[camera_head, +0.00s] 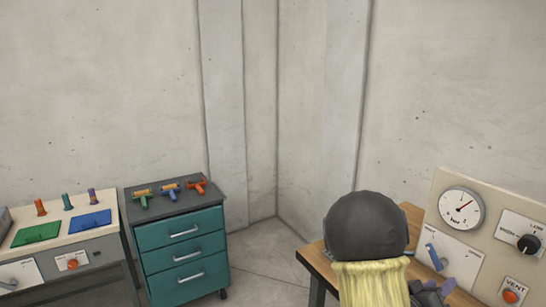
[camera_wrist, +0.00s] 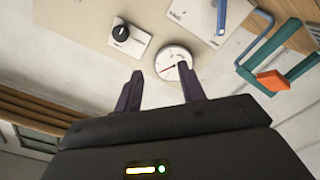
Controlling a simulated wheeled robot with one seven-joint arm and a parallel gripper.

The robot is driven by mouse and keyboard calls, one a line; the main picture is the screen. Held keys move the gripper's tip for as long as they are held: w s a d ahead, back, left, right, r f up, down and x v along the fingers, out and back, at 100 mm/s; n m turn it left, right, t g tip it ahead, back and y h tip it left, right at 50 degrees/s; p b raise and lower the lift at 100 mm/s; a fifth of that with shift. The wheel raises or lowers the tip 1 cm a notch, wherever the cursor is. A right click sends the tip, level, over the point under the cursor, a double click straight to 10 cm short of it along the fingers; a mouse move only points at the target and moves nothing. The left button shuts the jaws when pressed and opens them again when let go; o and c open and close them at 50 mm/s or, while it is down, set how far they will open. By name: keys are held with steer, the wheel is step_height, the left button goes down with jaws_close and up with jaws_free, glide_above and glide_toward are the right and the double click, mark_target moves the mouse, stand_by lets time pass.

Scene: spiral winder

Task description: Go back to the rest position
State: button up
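My gripper (camera_wrist: 160,70) shows in the wrist view with its two dark purple fingers apart and nothing between them. Beyond the fingers is a beige panel with a round pressure gauge (camera_wrist: 176,60) and a black knob (camera_wrist: 121,33). In the head view my arm, with its dark round joint and yellow cover, stands in front of the wooden table at the lower right. Purple parts of my gripper (camera_head: 434,291) show just right of the cover, partly hidden, in front of the panel.
The control panel (camera_head: 476,222) bears a gauge, blue lever (camera_head: 435,257), black knob (camera_head: 528,243) and orange vent button (camera_head: 510,296). A teal drawer cabinet (camera_head: 184,252) with several coloured tools on top stands left of centre. A workbench (camera_head: 62,245) is at far left. Floor shows between cabinet and table.

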steer(key=w+a+f+n+y+b, duration=0.1)
steer(key=w+a+f+y+b, duration=0.15)
steer(key=a+f+y, duration=0.45)
steer(key=w+a+f+y+b, duration=0.1)
steer(key=a+f+y+b, duration=0.2)
steer(key=a+f+y, duration=0.4)
steer(key=s+a+f+n+g+y+b, duration=0.25)
steer(key=s+a+g+b, duration=0.25)
steer(key=s+a, duration=0.8)
step_height(320, 180, up, 17)
steer(key=p, duration=1.8)
steer(key=shift+r+n+p, duration=0.15)
steer(key=shift+n+p, duration=0.15)
steer(key=shift+n, duration=0.05)
